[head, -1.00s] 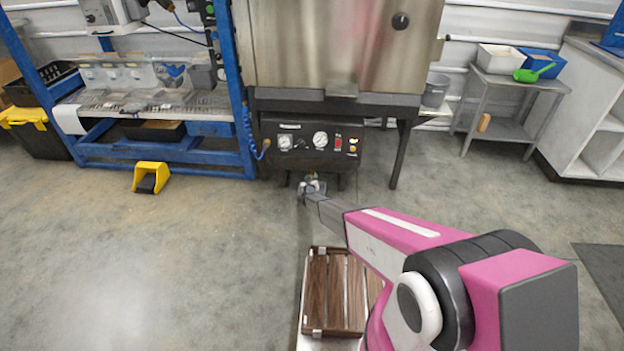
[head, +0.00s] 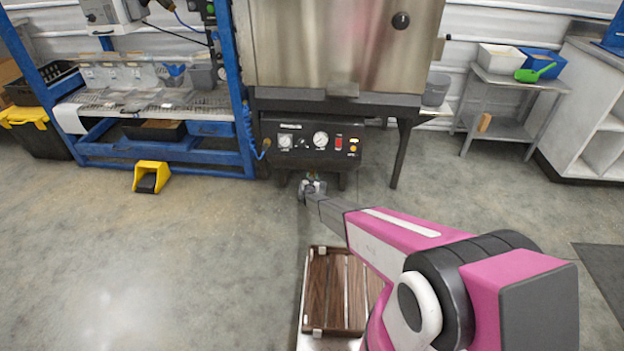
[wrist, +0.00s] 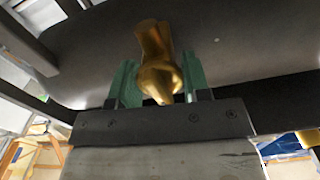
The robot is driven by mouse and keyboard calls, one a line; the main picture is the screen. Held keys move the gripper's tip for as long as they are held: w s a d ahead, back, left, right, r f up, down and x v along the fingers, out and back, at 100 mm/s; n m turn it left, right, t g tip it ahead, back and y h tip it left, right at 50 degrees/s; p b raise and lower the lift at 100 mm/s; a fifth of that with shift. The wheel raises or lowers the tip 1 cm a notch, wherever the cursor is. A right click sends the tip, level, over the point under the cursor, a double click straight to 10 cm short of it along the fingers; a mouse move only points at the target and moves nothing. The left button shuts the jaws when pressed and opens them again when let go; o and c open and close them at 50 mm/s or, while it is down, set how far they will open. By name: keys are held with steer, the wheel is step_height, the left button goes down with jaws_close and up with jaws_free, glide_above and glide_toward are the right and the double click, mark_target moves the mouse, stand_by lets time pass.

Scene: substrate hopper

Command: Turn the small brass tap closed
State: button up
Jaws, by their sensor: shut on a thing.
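The small brass tap (wrist: 157,62) hangs from the underside of a dark rounded tank (wrist: 235,40) in the wrist view. My gripper (wrist: 160,85) has its two green fingers on either side of the tap's lower part and is shut on it. In the head view my gripper (head: 312,186) is low beneath the black gauge panel (head: 312,143). There the tap is too small and too covered by my gripper to make out. How far the tap is turned cannot be told.
The steel hopper (head: 345,45) stands above the panel, with a dark leg (head: 402,155) to the right. A blue frame (head: 240,100) stands left, with a yellow foot pedal (head: 150,177) on the floor. A wooden slatted crate (head: 318,290) lies below my arm.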

steer(key=shift+m, duration=0.5)
steer(key=o, duration=0.9)
steer(key=shift+s, duration=0.1)
steer(key=s, duration=1)
steer(key=shift+s+a, duration=0.15)
steer(key=shift+s, duration=0.2)
steer(key=shift+r, duration=0.1)
